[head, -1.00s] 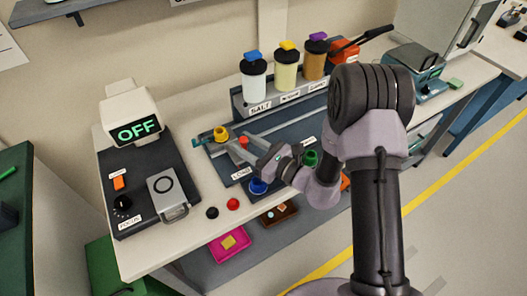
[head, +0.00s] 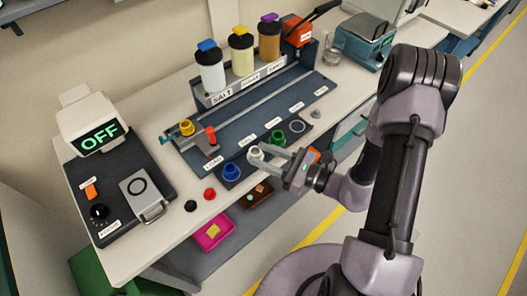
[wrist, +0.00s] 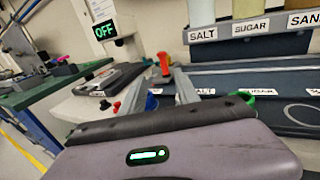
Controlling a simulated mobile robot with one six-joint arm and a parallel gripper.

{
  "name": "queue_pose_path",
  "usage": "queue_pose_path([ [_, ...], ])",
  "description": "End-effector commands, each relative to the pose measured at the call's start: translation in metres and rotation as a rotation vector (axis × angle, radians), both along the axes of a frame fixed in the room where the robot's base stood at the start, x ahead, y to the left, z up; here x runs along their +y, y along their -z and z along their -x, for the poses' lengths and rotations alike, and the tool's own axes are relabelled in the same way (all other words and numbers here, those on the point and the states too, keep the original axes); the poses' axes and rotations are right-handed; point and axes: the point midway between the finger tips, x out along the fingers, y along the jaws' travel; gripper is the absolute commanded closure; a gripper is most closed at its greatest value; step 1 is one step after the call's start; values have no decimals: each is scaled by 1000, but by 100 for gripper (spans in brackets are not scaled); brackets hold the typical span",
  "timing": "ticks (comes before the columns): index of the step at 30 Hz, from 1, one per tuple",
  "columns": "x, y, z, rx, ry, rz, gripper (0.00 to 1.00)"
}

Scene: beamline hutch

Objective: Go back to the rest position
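My gripper (head: 258,162) is over the front edge of the dark control panel (head: 300,92), beside the blue knob (head: 231,171) and green knob (head: 277,137). Its two fingers are apart in both views; in the wrist view (wrist: 160,88) I see nothing gripped between them. A pale round piece shows near the fingertips in the head view; I cannot tell whether it is a knob or part of a finger. My arm is bent and reaches in from the right. The red-topped lever (head: 211,134) stands on the panel, apart from the gripper, and shows beyond the fingers in the wrist view (wrist: 163,63).
Salt (head: 211,70), sugar (head: 242,55) and a third jar stand behind the panel. Black and red buttons (head: 209,194) sit near the bench's front edge. A pink tray (head: 213,232) is below. The floor at right is open.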

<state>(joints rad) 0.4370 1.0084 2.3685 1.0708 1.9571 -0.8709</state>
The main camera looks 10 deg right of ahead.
Motion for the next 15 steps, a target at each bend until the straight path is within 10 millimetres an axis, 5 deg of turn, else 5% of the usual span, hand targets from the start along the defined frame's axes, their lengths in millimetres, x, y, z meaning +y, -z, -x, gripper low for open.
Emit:
queue_pose_path([
  [5,1,-1,0,-3,-5,2,62],
  [8,16,-27,10,-58,-116,48,62],
  [12,55,-91,73,-242,-524,299,62],
  [15,56,-112,126,-382,-788,600,62],
])
